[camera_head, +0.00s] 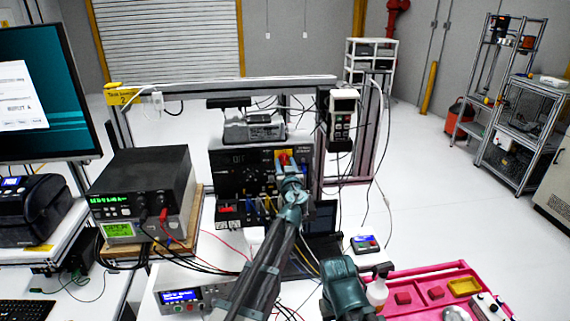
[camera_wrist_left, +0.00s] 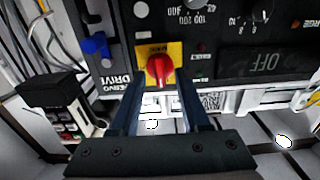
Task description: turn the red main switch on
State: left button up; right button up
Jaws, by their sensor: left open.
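The red main switch (camera_head: 284,158) is a rotary knob on a yellow plate on the front of a black panel (camera_head: 232,165). In the left wrist view the knob (camera_wrist_left: 160,70) sits between the fingertips of my left gripper (camera_wrist_left: 161,80), with the yellow plate (camera_wrist_left: 148,49) behind it. The fingers are open on either side; I cannot tell whether they touch it. In the head view my left gripper (camera_head: 288,168) partly hides the switch. A display (camera_wrist_left: 264,62) on the panel reads OFF, upside down in this view. My right arm shows at the bottom; its gripper is unclear.
A power supply (camera_head: 142,185) with red and black leads stands left of the panel. A handheld unit (camera_head: 342,115) hangs on the frame to the right. Loose cables cross the bench. A pink tray (camera_head: 410,308) lies at lower right, and a blue-screened meter (camera_head: 180,297) below.

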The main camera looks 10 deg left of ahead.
pick_arm(q)
jog(key=shift+w+a, duration=0.1)
jog(key=shift+w, duration=0.15)
grip_shut()
